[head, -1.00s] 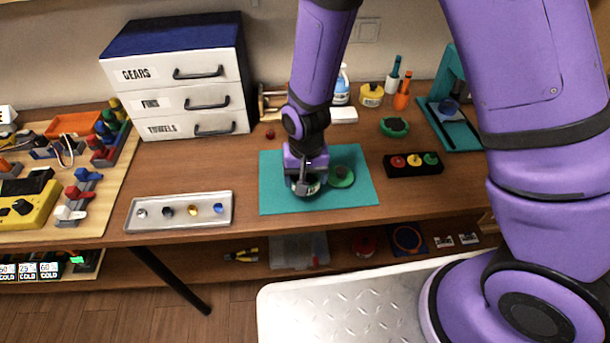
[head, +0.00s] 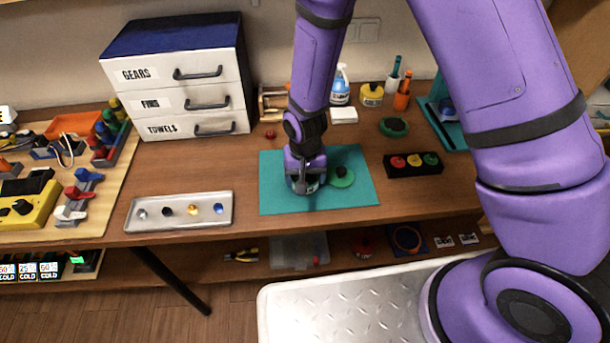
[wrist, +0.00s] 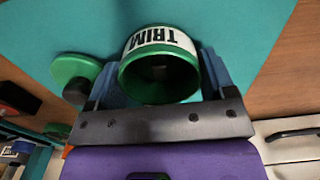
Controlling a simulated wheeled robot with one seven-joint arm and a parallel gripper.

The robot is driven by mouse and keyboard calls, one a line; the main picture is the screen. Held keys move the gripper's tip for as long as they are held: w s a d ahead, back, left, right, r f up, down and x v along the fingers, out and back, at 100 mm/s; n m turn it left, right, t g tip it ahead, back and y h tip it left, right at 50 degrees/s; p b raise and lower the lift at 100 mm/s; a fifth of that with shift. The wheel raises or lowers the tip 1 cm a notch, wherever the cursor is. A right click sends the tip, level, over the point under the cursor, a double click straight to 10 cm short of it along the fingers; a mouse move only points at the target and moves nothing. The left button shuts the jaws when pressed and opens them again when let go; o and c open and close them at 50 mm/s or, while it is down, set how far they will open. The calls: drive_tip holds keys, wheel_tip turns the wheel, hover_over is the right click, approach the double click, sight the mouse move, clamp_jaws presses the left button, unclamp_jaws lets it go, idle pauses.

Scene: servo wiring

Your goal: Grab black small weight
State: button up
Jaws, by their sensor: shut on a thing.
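My gripper (wrist: 158,88) is shut on a round green canister (wrist: 148,88) with a white label reading TRIM. The canister is uncovered, and its green inside shows in the wrist view with a dark spot at the bottom that I cannot identify. In the head view the canister (head: 305,188) is low over the teal mat (head: 272,200), mostly hidden by my gripper; I cannot tell whether it touches the mat. A green lid (head: 341,179) with a black knob lies beside it. A small black piece (head: 167,211) sits in the metal tray (head: 150,226) at left, away from my gripper.
The tray also holds silver, gold and blue pieces. A black block with colored buttons (head: 412,165) stands right of the mat. Bare wood lies between tray and mat.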

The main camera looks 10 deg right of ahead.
drive_tip(key=o, duration=0.8)
drive_tip(key=shift+f, duration=0.1)
drive_tip(key=shift+o, duration=0.2)
wheel_tip(320, 180, up, 12)
